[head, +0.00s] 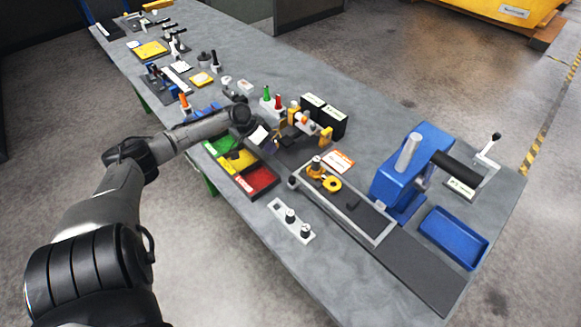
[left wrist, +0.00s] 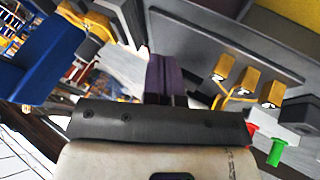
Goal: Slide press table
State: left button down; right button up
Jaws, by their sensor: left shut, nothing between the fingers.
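The press table (head: 368,217) is a long, light-framed slide with a dark top, lying in front of the blue press (head: 402,172) in the head view. A yellow clamp fixture (head: 332,183) sits toward its left end, and a dark round knob (head: 293,182) is at that end. My left gripper (head: 268,146) is over the bench, left of the press table and apart from it, beside the coloured bins. Its fingers are shut with nothing between them; they show as a dark purple block in the left wrist view (left wrist: 164,72). My right gripper is not in view.
Green, yellow and red bins (head: 262,180) line the bench's near edge. Two black boxes (head: 326,114) and a fixture with yellow blocks (head: 325,134) stand behind my gripper. A white plate with black knobs (head: 291,220) and a blue tray (head: 453,238) flank the press table.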

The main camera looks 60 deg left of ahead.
pick_arm(q)
jog(key=x, duration=0.6)
jog(key=shift+w+d+f+b, duration=0.2)
jog(key=shift+f+b, duration=0.05)
jog(key=shift+b, duration=0.05)
jog(key=d, duration=0.2)
jog(key=shift+w+d+f+p, duration=0.15)
jog(key=shift+w+d+p, duration=0.2)
jog(key=shift+p, duration=0.05)
jog(key=shift+w+d, duration=0.1)
jog(key=shift+d, duration=0.4)
jog(key=shift+d+f, duration=0.1)
jog(key=shift+d, duration=0.1)
jog(key=shift+w+d, duration=0.1)
